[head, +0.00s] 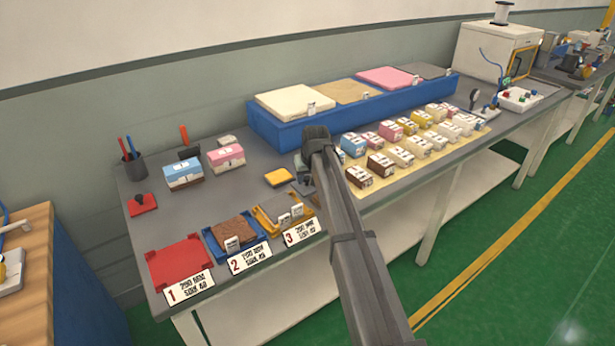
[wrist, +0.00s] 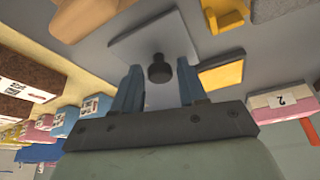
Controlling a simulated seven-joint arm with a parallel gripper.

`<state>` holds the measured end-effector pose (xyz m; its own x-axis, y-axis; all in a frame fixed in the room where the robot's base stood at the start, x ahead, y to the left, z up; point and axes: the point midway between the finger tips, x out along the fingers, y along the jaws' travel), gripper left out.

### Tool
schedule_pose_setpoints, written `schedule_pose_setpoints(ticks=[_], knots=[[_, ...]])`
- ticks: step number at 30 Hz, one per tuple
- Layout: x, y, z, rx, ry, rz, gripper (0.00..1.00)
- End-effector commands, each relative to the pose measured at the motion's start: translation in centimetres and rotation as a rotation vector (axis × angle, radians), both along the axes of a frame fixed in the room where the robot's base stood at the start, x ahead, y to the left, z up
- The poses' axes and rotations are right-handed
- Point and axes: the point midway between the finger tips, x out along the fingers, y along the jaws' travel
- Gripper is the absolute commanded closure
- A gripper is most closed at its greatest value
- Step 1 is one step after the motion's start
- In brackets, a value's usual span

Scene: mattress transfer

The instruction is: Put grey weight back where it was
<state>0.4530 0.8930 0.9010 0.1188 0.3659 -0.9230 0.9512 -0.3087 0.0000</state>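The grey weight (wrist: 135,42) is a light grey square plate with a dark round knob (wrist: 158,70) on it. It shows in the wrist view, in front of my gripper (wrist: 158,66). The two blue-grey fingers stand apart, one on each side of the knob, with a visible gap on both sides. In the head view my gripper (head: 303,168) is low over the grey table, mostly hidden by my arm, and the weight cannot be made out. I cannot tell whether the plate rests on the table.
A yellow square (head: 279,177) lies close left of my gripper. In front stand a red tray (head: 180,262), a blue tray (head: 214,247) and a yellow tray (head: 264,221). A red weight (head: 142,206) lies at left. Several small boxes (head: 380,164) stand close right. A blue platform (head: 290,128) is behind.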

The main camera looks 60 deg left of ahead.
Motion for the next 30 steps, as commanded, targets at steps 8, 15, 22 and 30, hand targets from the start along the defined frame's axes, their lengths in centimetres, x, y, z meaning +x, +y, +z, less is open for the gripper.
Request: schedule_pose_setpoints(ticks=[8, 15, 22, 30], knots=[[0.0, 0.0, 0.0, 0.000, 0.000, 0.000, 0.49], [-0.1, -0.4, 1.2, 0.000, 0.000, 0.000, 0.49], [-0.6, -1.9, 4.9, 0.001, 0.000, 0.000, 0.49], [-1.1, -3.6, 9.1, 0.001, 0.000, 0.000, 0.49]])
